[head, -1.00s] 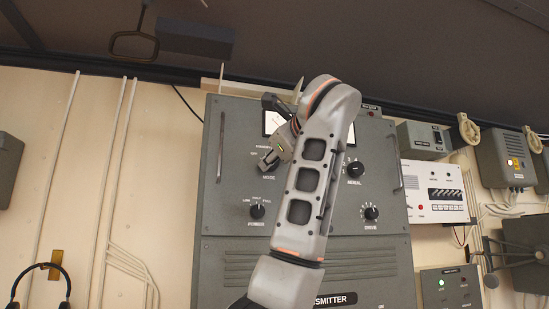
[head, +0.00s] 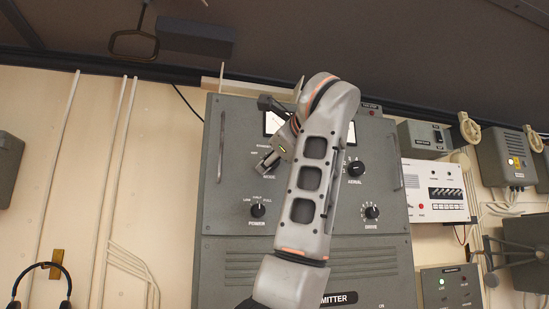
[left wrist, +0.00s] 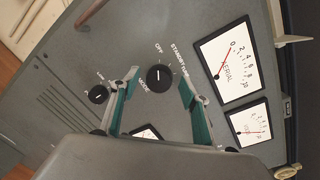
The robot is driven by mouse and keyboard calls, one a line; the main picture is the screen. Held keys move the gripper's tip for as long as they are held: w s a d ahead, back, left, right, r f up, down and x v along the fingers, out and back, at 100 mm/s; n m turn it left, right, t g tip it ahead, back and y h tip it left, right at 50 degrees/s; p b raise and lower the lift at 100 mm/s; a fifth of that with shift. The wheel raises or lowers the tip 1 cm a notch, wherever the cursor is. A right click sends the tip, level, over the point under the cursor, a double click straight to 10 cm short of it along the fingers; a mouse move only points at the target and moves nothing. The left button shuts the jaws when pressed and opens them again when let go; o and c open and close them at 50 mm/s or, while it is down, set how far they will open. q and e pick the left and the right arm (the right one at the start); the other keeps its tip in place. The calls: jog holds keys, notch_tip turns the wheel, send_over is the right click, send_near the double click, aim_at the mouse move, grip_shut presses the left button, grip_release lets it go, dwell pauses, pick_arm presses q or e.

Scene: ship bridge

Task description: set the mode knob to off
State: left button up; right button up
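The mode knob (left wrist: 159,77) is a round black dial on the grey transmitter panel, seen in the left wrist view. Its white mark runs toward the top of that picture, where the OFF label (left wrist: 158,47) is; exact alignment is hard to tell. STANDBY is printed to the right of OFF. My left gripper (left wrist: 160,82) is open, with one teal-lined finger on each side of the knob. Contact with the knob cannot be made out. In the head view my left gripper (head: 268,160) is at the upper left of the panel and hides the knob. My right gripper is not seen.
The power knob (head: 257,210) is below, with the aerial knob (head: 356,168) and drive knob (head: 372,212) to the right. Vertical handles (head: 221,147) flank the panel. The meters (left wrist: 228,57) lie beside the gripper. A headset (head: 41,284) hangs at lower left.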

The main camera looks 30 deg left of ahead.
pick_arm(q)
jog(key=shift+d, duration=0.1)
jog(key=v, duration=0.7)
jog(key=shift+s+d, duration=0.1)
dwell(0.5)
